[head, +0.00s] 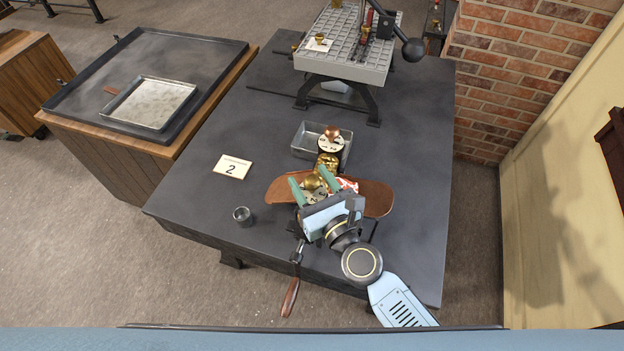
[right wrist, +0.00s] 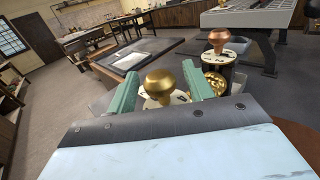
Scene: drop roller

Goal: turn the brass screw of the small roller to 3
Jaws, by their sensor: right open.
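The small roller (head: 328,160) stands near the front of the dark table, largely hidden by my right arm. Its round brass screw (head: 313,181) sits over a pale numbered dial; it also shows in the right wrist view (right wrist: 160,84). The dial number is too small and covered to read. My right gripper (head: 312,186) is open, with its green fingers on either side of the brass screw. In the right wrist view there is a gap between each finger and the knob. A second, copper knob (right wrist: 219,38) on a numbered dial stands behind. My left gripper is not in view.
A card reading 2 (head: 232,166) and a small grey cup (head: 242,215) lie to the left. A metal tray (head: 308,136) is behind the roller. A brown pad (head: 377,198) lies beneath; a wooden crank handle (head: 290,298) hangs in front. A press (head: 345,58) stands behind.

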